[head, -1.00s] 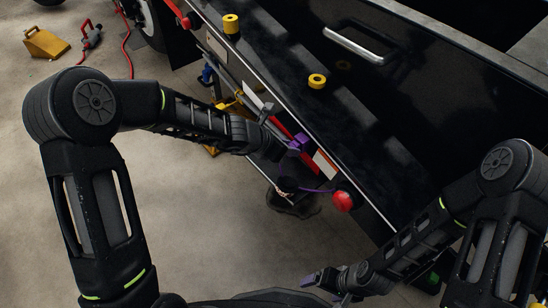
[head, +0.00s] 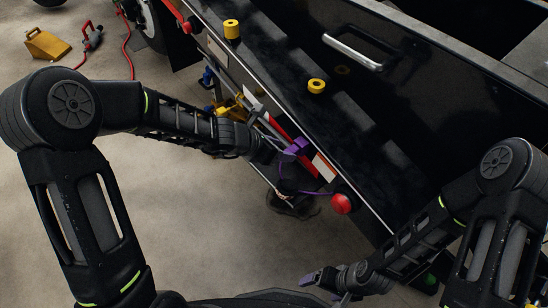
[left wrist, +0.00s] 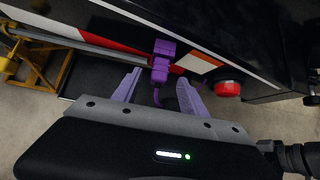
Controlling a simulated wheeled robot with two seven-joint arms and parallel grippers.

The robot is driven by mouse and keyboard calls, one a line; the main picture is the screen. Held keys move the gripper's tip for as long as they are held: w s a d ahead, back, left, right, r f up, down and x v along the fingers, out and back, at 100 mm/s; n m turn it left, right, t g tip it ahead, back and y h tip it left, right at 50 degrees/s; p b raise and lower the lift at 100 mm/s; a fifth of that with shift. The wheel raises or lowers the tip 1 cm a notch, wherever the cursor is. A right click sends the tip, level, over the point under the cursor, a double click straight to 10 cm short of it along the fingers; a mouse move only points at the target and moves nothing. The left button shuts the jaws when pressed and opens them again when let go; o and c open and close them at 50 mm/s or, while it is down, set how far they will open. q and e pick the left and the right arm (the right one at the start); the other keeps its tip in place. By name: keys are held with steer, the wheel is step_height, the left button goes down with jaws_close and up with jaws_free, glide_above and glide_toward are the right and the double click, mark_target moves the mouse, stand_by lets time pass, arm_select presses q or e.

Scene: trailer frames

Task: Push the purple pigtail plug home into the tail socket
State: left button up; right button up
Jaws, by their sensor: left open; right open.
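The purple plug (head: 297,147) is at the trailer's tail, against the red and white striped rail. In the left wrist view the purple plug (left wrist: 161,63) shows as stacked purple blocks with a purple cable (left wrist: 157,97) hanging below. The tail socket cannot be told apart from the plug, and the depth of seating is unclear. My left gripper (left wrist: 158,82) is open, its lavender fingers on either side of the plug's line, with gaps visible. In the head view it is just left of the plug. My right gripper (head: 322,281) is open and empty at the bottom, away from the trailer.
A red round lamp (head: 341,204) sits right of the plug on the rail. A yellow chock (head: 47,64) and a red hose (head: 128,50) lie on the floor at the left.

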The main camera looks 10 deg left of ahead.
arm_select(q)
steer(key=p+v, duration=0.1)
steer(key=v, duration=0.2)
steer(key=shift+s+a+r, duration=0.1)
steer(key=shift+s, duration=0.05)
arm_select(e)
steer(key=shift+r, duration=0.9)
